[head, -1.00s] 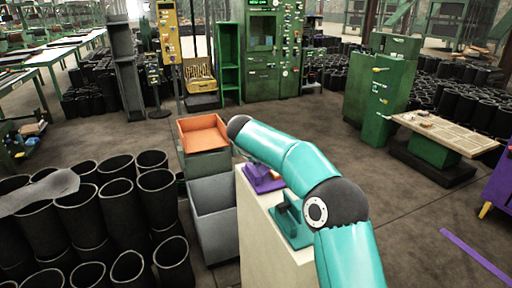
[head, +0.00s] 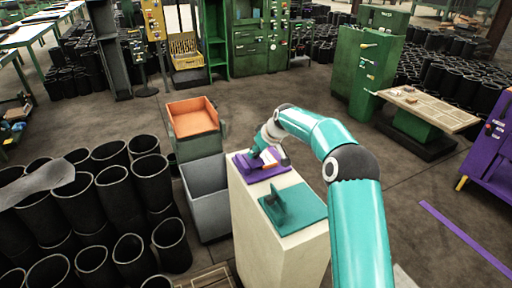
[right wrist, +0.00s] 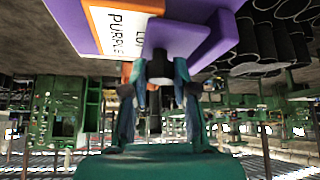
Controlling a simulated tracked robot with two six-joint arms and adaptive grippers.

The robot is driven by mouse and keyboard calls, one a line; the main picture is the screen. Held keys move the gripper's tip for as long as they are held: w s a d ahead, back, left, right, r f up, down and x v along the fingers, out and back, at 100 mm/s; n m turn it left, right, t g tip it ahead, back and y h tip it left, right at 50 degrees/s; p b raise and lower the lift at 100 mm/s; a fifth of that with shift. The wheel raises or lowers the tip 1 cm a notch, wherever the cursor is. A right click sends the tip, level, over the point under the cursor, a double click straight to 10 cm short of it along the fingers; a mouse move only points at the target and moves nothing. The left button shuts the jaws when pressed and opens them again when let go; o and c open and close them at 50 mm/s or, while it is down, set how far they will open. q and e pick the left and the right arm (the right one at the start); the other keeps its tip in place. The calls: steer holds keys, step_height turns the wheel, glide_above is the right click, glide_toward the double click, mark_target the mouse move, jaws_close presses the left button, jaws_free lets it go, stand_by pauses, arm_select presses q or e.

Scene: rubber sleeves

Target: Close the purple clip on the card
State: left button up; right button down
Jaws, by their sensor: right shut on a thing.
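The purple clip (head: 243,167) lies on top of the pale stand (head: 248,215), at its far end. A white card with an orange edge (right wrist: 112,30) lies against the purple clip in the right wrist view; its printed word reads "PURPLE". The clip's purple part (right wrist: 212,42) fills the top of that view. My right gripper (head: 260,152) reaches over the stand to the clip. In the right wrist view its fingers (right wrist: 160,72) are shut on the clip's projecting part, with a dark round piece between them. My left gripper is not in view.
A teal clip (head: 300,205) sits at the near end of the stand. A grey bin (head: 208,200) and an orange tray (head: 192,116) stand to the left. Black rubber sleeves (head: 130,195) fill the floor further left. The floor right of my arm is mostly clear.

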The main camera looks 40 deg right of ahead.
steer(key=shift+s+f, duration=0.15)
steer(key=shift+f, duration=0.2)
steer(key=c, duration=0.9)
jaws_free()
steer(key=shift+r, duration=0.1)
steer(key=shift+r, duration=0.15)
steer(key=shift+r, duration=0.25)
steer(key=v, duration=1.1)
steer(key=shift+s, duration=0.15)
steer(key=shift+d, duration=0.1)
